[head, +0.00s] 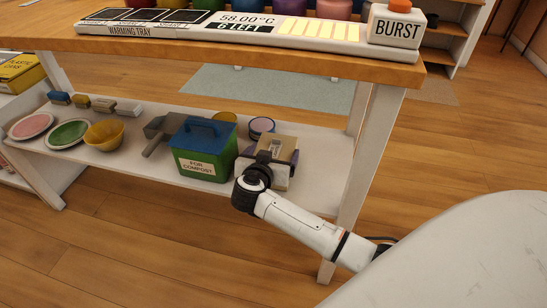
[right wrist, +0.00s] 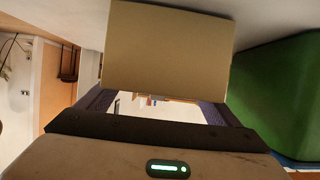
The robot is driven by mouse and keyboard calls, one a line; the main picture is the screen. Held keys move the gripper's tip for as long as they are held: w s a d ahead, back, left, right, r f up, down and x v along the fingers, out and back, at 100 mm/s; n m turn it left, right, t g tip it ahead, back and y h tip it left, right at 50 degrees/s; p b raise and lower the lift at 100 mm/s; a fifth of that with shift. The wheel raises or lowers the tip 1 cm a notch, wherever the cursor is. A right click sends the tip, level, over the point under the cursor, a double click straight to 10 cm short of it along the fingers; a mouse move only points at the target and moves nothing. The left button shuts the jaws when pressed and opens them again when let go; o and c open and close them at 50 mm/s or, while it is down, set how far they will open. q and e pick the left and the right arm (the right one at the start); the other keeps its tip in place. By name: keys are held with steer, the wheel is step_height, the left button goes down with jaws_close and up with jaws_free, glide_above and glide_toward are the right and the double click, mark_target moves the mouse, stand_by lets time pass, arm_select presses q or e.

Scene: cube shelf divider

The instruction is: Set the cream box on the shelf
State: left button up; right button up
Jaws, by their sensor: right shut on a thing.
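The cream box (right wrist: 168,48) is between the two dark fingers of my right gripper (right wrist: 158,108) in the right wrist view. In the head view the box (head: 287,143) is over the right part of the white lower shelf (head: 318,150), partly hidden by my right gripper (head: 268,158). The gripper is shut on the box. The box is very near the white shelf surface, but I cannot tell whether it touches. My left gripper is not in view.
The green compost bin (head: 203,163) with a blue lid stands close on the left of the box. A purple-topped round container (head: 262,126) stands behind it. The shelf's white front leg (head: 362,165) is on the right. The wooden tabletop (head: 230,58) is above.

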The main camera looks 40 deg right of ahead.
steer(key=shift+f, duration=0.1)
steer(key=o, duration=1)
arm_select(q)
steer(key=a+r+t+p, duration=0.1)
steer(key=p, duration=0.1)
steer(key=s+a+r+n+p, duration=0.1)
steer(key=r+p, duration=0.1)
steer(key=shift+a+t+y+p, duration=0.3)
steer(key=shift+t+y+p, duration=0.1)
arm_select(e)
steer(key=v, duration=1.2)
steer(key=shift+s, duration=0.1)
